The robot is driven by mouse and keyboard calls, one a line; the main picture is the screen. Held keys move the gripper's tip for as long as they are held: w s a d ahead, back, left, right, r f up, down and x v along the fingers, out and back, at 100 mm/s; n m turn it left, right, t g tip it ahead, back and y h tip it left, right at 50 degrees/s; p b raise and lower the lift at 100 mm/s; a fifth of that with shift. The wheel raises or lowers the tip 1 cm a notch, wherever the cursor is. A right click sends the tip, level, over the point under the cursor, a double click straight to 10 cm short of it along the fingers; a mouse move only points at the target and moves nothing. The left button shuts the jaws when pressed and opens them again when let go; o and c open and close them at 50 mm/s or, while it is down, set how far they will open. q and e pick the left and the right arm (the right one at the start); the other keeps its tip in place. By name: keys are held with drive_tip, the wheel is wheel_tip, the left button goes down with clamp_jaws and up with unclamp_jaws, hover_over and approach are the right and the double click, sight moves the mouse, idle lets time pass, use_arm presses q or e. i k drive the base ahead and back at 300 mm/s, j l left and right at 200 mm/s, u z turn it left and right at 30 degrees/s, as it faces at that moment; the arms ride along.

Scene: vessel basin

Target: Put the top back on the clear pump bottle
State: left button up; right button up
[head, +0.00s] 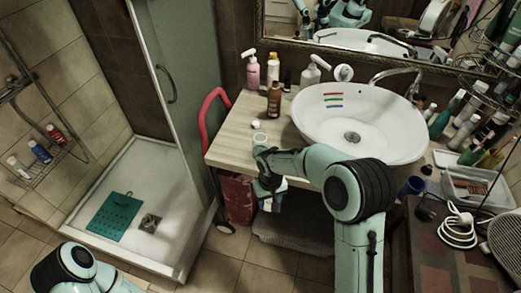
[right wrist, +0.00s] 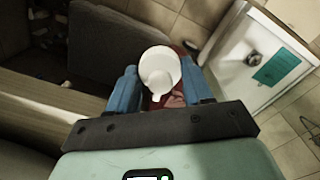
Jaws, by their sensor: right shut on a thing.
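The white top (right wrist: 160,70), round with a short spout, sits between the two blue fingers of my right gripper (right wrist: 163,92) in the right wrist view. The gripper is shut on it. In the head view my right gripper (head: 270,198) points down just in front of the counter's front edge, above the floor. A pale, round, open-looking thing (head: 259,138) stands at the counter edge behind my wrist, partly hidden. I cannot tell whether it is the clear pump bottle. My left gripper is out of view; only part of that arm shows.
The white basin (head: 350,118) is to the right. A red curved handle (head: 208,105) stands left of the counter. The counter's front left is mostly free.

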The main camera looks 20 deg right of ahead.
sight(259, 142)
drive_tip(key=i+j+z, duration=0.1)
drive_tip(key=z, duration=0.25)
drive_tip(key=i+j+z, duration=0.1)
drive_tip(key=j+z, duration=0.4)
drive_tip(key=z, duration=0.25)
